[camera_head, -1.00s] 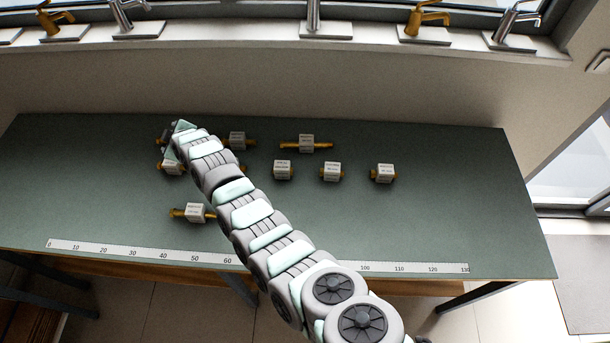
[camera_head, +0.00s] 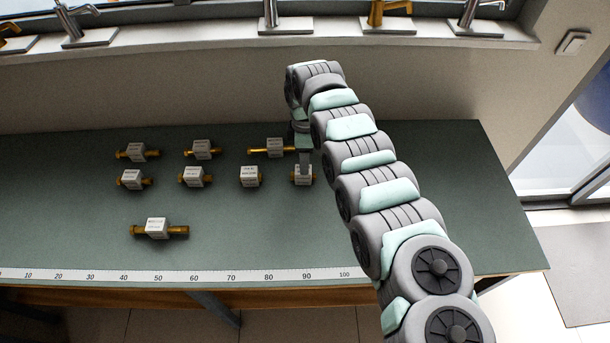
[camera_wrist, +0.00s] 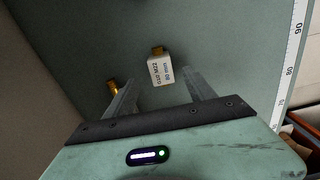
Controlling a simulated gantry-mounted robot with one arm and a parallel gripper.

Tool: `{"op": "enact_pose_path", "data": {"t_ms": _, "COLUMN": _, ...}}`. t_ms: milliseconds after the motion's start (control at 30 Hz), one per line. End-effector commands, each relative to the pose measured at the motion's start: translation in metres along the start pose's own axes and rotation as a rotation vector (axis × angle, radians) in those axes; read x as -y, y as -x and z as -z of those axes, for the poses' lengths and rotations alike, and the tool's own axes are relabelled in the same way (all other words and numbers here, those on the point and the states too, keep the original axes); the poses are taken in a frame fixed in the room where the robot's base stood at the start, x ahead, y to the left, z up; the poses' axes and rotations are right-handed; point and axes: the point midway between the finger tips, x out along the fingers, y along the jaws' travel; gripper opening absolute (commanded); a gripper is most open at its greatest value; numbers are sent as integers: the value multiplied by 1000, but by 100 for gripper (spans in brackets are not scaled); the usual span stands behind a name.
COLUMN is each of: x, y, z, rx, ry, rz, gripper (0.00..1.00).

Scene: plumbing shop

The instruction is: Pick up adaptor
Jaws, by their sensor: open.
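Several brass adaptors with white labelled blocks lie on the green table. One adaptor (camera_head: 302,175) is at the right end of the middle row, directly below my gripper (camera_head: 304,160). In the wrist view this adaptor (camera_wrist: 160,70) shows a white block with printed text, partly reading "M22" and "80 mm", and a short brass end at its top. My gripper (camera_wrist: 162,86) is open and empty, with its two fingers apart on either side of the block's lower end in the picture. I cannot tell the height gap between them.
A long adaptor (camera_head: 272,148) lies just behind and left; a brass end (camera_wrist: 111,87) shows beside the left finger. A ruler strip (camera_head: 180,275) runs along the table's front edge. The table's right side is clear.

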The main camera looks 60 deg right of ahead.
Motion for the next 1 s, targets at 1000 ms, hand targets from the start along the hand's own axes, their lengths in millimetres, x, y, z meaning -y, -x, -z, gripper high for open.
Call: {"op": "enact_pose_path", "data": {"t_ms": 1000, "x": 2, "y": -68, "z": 5, "rx": -1, "ry": -2, "rz": -6, "gripper": 46}}
